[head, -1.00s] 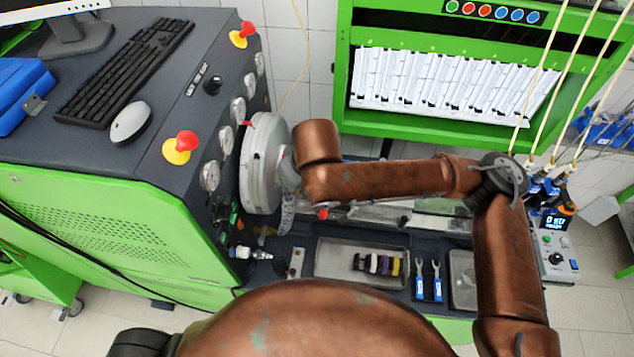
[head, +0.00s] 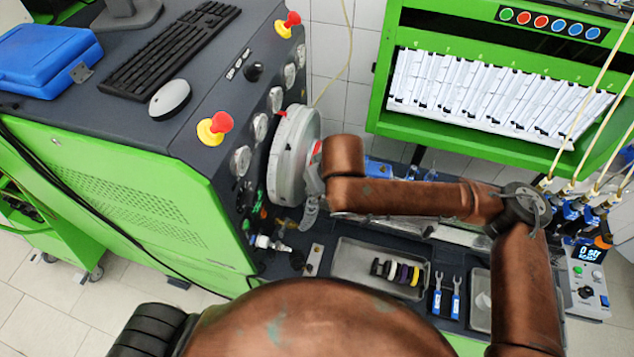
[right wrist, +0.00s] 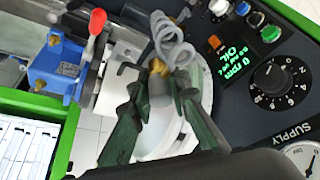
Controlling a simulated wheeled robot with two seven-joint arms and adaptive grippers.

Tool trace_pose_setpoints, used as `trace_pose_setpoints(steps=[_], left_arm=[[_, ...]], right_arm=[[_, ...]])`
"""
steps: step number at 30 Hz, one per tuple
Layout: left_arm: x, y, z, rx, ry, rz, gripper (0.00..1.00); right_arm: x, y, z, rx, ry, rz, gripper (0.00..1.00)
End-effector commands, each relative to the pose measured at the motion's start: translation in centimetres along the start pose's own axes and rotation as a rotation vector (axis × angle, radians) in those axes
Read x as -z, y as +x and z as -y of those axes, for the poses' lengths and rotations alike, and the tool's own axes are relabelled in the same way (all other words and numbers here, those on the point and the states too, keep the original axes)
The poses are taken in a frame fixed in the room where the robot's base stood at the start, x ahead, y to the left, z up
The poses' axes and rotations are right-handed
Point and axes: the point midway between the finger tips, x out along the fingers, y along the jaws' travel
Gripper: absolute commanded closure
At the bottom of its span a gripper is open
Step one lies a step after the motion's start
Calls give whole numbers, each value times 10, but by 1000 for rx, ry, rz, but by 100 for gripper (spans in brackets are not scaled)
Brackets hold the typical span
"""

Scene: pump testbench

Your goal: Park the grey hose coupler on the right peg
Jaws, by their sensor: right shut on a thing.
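The grey hose coupler (right wrist: 158,92) shows in the right wrist view between the dark green fingers of my right gripper (right wrist: 160,108), which is shut on it. A brass fitting (right wrist: 158,67) sits at its top, with a clear coiled hose (right wrist: 172,42) above. In the head view my right gripper (head: 314,178) is beside the large grey disc, mostly hidden by my wrist. The coiled hose (head: 310,212) hangs below it. I cannot clearly make out the right peg in either view. My left gripper is not in view.
The grey disc (head: 287,160) stands out from the gauge panel (head: 225,195). A blue unit with a red lever (right wrist: 60,66) is at the left of the wrist view. A metal tray with several coloured rings (head: 350,262) and two blue-handled tools (head: 437,300) lie on the bench below.

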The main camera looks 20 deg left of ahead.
Motion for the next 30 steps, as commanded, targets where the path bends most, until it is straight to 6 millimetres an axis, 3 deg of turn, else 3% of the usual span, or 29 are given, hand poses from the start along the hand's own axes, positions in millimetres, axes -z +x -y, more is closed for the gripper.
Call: trace_pose_setpoints(steps=[1, 30], left_arm=[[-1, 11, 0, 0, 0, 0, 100], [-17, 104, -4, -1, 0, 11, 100]], right_arm=[[-8, 18, 0, 1, 0, 2, 100], [-96, 230, 2, -11, -5, 1, 100]])
